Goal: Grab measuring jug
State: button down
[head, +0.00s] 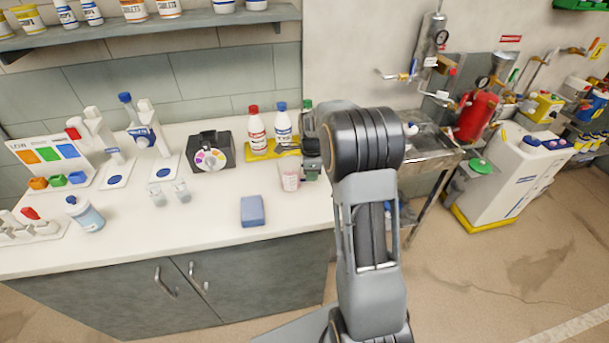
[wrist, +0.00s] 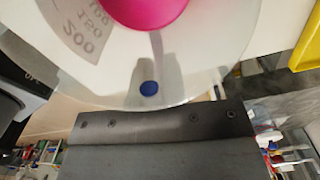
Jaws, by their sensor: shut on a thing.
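The measuring jug (head: 290,180) is a small clear vessel with something pink in it, near the right end of the white counter. In the wrist view the jug (wrist: 200,75) fills the upper part, with grey marks such as 200 and 150 on its wall and a pink round area inside. My gripper (head: 298,150) is at the jug's upper part and shut on it; a dark finger lies along the jug's edge in the wrist view. My arm hides part of the counter's right end. I cannot tell whether the jug touches the counter.
Red-capped (head: 256,130) and blue-capped (head: 282,120) bottles stand on a yellow tray (head: 262,155) just behind. A blue block (head: 252,211) lies in front to the left. Two small glasses (head: 181,190) and a black box with a colour wheel (head: 210,152) are farther left.

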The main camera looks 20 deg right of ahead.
jog(key=shift+r, duration=0.2)
jog(key=shift+r, duration=0.8)
jog(key=s+d+r+b, duration=0.2)
jog(key=s+d+r, duration=0.3)
jog(key=d+r, duration=0.6)
jog(key=shift+s+d, duration=0.2)
jog(key=shift+d, duration=0.65)
